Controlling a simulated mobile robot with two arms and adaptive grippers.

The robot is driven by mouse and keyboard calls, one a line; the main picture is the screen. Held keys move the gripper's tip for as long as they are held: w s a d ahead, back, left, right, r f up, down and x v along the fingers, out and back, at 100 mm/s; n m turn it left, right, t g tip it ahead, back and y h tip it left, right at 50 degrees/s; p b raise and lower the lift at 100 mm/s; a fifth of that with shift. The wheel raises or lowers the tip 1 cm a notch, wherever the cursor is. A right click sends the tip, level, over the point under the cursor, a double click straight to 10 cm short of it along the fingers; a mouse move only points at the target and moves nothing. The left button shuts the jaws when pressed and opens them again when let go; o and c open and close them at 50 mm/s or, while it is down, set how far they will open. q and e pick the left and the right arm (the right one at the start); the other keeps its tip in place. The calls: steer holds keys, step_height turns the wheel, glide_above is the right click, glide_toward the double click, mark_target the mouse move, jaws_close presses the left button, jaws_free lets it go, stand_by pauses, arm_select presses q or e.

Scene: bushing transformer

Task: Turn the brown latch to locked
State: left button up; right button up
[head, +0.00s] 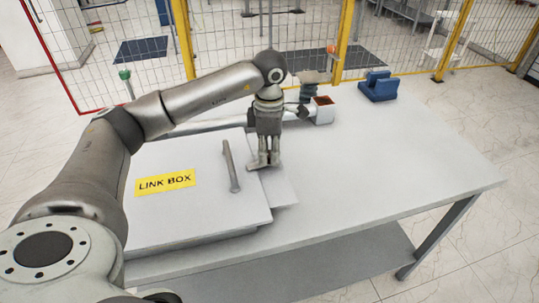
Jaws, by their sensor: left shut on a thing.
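My left gripper (264,165) points straight down at the right edge of the grey link box (200,210), just right of its bar handle (231,166). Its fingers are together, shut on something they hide. I cannot make out a brown latch; if it is at the fingertips, the gripper covers it. The link box lies flat with a yellow LINK BOX label (166,182) on top. My right gripper is not in view.
The box sits on a grey table (390,170). Behind my gripper are a small grey block with a brown top (323,108) and a dark ribbed bushing (314,88). A blue block (378,87) stands at the back right. The table's right side is clear. A yellow-posted fence (345,40) stands behind.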

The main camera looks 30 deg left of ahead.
mark_target(270, 154)
arm_select(q)
steer(key=shift+m+b, duration=0.3)
steer(key=shift+m, duration=0.5)
steer(key=o, duration=1)
steer(key=shift+r, duration=0.1)
step_height(270, 154, up, 12)
steer(key=shift+f, duration=0.1)
stand_by(0.4)
